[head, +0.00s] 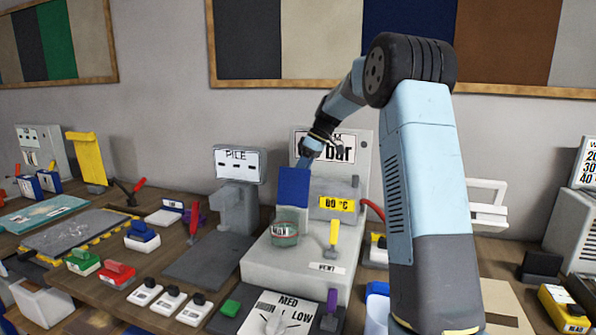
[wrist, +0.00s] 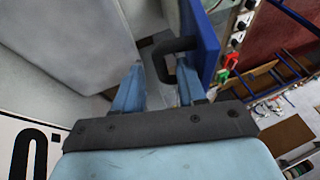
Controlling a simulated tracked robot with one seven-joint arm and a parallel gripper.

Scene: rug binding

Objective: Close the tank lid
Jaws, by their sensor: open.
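The tank lid is a blue panel that stands upright on the grey steamer machine (head: 265,265) in the head view (head: 293,187). In the wrist view the lid (wrist: 204,38) is seen nearly edge-on at the upper right, with a dark loop handle (wrist: 163,52) sticking out from its face. My gripper (head: 307,158) is at the lid's upper edge in the head view. In the wrist view my gripper (wrist: 156,78) is open, with its two light-blue fingers apart. The handle's bar lies between the fingers, with the right finger close to the lid. Contact cannot be told.
A grey box with an "80 °C" label (head: 337,204) stands right of the lid. A glass cup (head: 284,234) and a yellow lever (head: 333,236) are in front. A grey stand with a sign (head: 238,200) is left. Tools and switches crowd the bench.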

